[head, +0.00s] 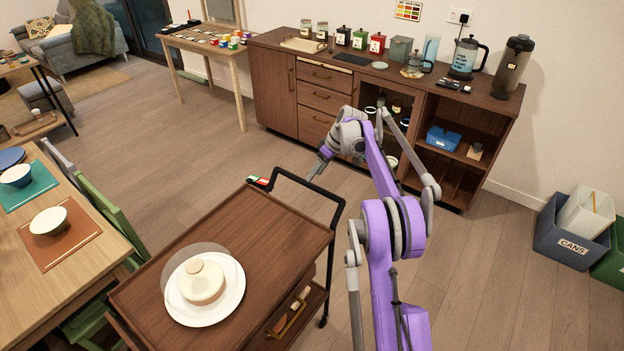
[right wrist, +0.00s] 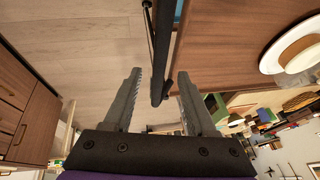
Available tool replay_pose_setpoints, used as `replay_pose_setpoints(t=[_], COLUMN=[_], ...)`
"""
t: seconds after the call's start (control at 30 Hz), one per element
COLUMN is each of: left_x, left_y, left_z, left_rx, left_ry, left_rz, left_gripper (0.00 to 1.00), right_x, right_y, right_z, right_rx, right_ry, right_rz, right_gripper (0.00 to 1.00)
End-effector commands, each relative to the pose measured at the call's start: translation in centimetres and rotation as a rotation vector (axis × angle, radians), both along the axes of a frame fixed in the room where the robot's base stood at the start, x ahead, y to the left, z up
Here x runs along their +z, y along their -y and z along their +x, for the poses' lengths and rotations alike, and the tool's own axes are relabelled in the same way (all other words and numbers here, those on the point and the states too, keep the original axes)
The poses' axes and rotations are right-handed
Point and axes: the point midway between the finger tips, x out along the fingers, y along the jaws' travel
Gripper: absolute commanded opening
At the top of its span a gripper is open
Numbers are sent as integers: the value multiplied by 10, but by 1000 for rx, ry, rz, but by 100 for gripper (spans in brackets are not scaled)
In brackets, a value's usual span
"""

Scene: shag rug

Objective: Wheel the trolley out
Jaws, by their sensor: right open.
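The trolley (head: 265,232) is a brown wooden cart with a lower shelf and a black push handle (head: 309,184) at its far end. A white plate (head: 218,313) with a lidded cream dish (head: 203,281) rests on its top. My right gripper (head: 321,162) is at the handle. In the right wrist view, the open jaws (right wrist: 160,92) have the black handle bar (right wrist: 162,50) between them, with a gap on both sides. The trolley top (right wrist: 225,35) shows there too. My left gripper is out of view.
A dining table (head: 108,240) with green chairs (head: 112,220) stands close on the trolley's left. A sideboard (head: 272,88) with jars and a coffee maker runs along the back wall. Bins (head: 570,240) stand at the right. Wooden floor is free between trolley and sideboard, and at right.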

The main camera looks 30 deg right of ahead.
Motion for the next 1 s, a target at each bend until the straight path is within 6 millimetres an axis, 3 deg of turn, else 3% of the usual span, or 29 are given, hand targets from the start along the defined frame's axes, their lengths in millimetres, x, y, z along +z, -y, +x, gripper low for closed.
replay_pose_setpoints(t=[0.1,0.33,1.0], left_x=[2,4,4], left_y=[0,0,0], left_z=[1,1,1], left_rx=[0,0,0], left_ry=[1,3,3], left_rz=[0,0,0], left_gripper=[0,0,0], right_x=[24,51,57], right_y=[8,17,17], right_z=[-8,-17,-19], right_rx=[-1,0,0], right_ry=[1,0,-1], right_rz=[0,0,0], right_gripper=[57,57,57])
